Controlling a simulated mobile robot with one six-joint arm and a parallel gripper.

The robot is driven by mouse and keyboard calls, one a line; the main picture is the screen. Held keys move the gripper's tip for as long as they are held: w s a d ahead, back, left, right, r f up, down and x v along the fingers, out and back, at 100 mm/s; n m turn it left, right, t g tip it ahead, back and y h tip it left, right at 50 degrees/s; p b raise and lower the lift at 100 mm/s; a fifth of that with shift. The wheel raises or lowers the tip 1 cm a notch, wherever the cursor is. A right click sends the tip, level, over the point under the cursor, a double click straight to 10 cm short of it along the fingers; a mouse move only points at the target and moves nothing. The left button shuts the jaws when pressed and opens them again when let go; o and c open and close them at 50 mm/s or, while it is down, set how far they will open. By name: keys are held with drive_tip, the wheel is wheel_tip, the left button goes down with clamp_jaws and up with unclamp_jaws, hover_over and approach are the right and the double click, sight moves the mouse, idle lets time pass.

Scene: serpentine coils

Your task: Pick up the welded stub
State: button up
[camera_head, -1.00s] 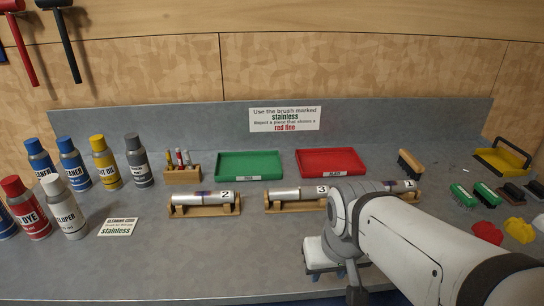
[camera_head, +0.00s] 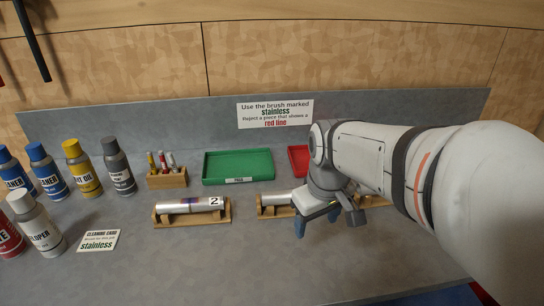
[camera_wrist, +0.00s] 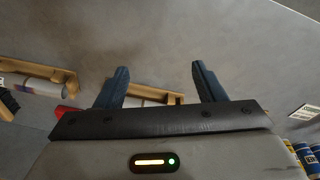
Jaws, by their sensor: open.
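A silver welded stub (camera_head: 188,206) marked 2 lies in a wooden cradle (camera_head: 163,218) left of centre in the head view. A second stub (camera_head: 278,199) lies in a cradle to its right, its right part hidden behind my arm. My gripper (camera_head: 330,222) is open and empty, in front of and right of this second stub. In the wrist view my gripper's (camera_wrist: 160,78) two dark blue fingers stand apart over bare bench. A wooden cradle (camera_wrist: 155,91) shows beyond them, partly hidden by the gripper body. Another cradle (camera_wrist: 45,70) with a stub is at the left.
Behind the stubs are a green tray (camera_head: 239,180), a partly hidden red tray (camera_head: 298,158) and a pen holder (camera_head: 168,181). The bench front is clear. My arm covers the right side.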

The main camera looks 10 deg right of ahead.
drive_tip(key=w+f+n+g, duration=0.1)
drive_tip(key=w+n, duration=0.3)
drive_tip(key=w, duration=0.3)
drive_tip(key=w+f+n+g+p, duration=0.1)
drive_tip(key=w+f+n, duration=0.1)
drive_tip(key=w+n, duration=0.3)
drive_tip(key=w+f+n+g+p, duration=0.1)
drive_tip(key=w+n, duration=0.3)
drive_tip(key=w, duration=0.7)
drive_tip(key=shift+w+d+f+n+g, duration=0.1)
drive_tip(key=shift+d+f+n+g, duration=0.1)
drive_tip(key=shift+d+n+g, duration=0.15)
drive_tip(key=shift+w+f+n, duration=0.1)
drive_tip(key=shift+f+n, duration=0.15)
drive_tip(key=shift+f, duration=0.05)
drive_tip(key=f, duration=0.2)
drive_tip(key=f+p, duration=0.1)
drive_tip(key=f, duration=0.2)
drive_tip(key=s+f, duration=0.1)
drive_tip(key=f, duration=0.1)
drive_tip(key=shift+a+f, duration=0.1)
drive_tip(key=shift+f, duration=0.05)
drive_tip(key=shift+c, duration=0.5)
drive_tip(key=c, duration=1.2)
